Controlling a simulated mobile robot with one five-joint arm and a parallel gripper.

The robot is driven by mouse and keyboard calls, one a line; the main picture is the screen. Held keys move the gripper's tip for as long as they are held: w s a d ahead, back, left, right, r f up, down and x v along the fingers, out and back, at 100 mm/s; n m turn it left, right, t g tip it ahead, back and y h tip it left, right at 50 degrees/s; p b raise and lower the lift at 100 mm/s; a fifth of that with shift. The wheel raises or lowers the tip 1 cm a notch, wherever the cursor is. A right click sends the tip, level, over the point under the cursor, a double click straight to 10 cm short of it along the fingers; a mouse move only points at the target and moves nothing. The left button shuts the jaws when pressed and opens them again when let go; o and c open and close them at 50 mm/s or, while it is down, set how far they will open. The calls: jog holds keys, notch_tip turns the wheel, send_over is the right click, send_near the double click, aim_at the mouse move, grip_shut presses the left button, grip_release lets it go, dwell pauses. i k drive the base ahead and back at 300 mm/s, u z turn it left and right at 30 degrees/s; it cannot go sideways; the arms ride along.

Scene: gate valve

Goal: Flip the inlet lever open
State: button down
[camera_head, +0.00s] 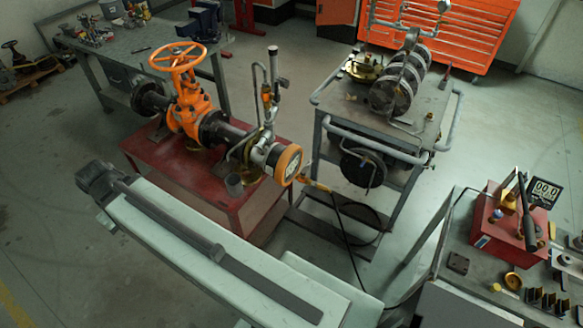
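An orange gate valve (188,112) with a handwheel (177,57) stands on a red bench left of centre. Its pipe runs right to an orange-rimmed round end (288,164). A small yellow-orange handle (318,186) sticks out just right of that end, beside a black hose. It may be the inlet lever, but it is too small to tell or to judge its position. Another small orange part (266,95) sits on the thin upright pipe behind; I cannot tell whether it is a lever. My gripper is not in view.
A grey cart (333,100) with stacked flanges stands behind right. The black hose (352,245) hangs toward the lower right. A bench there holds a red pump box (497,225) and a display (544,191). A long pale body crosses the lower left foreground. Open floor lies left.

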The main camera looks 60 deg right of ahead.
aim_at(305, 169)
jog(key=u, duration=0.1)
jog(key=k, duration=0.9)
jog(key=z, duration=1.7)
jog(key=i, duration=1)
jog(key=u, duration=0.1)
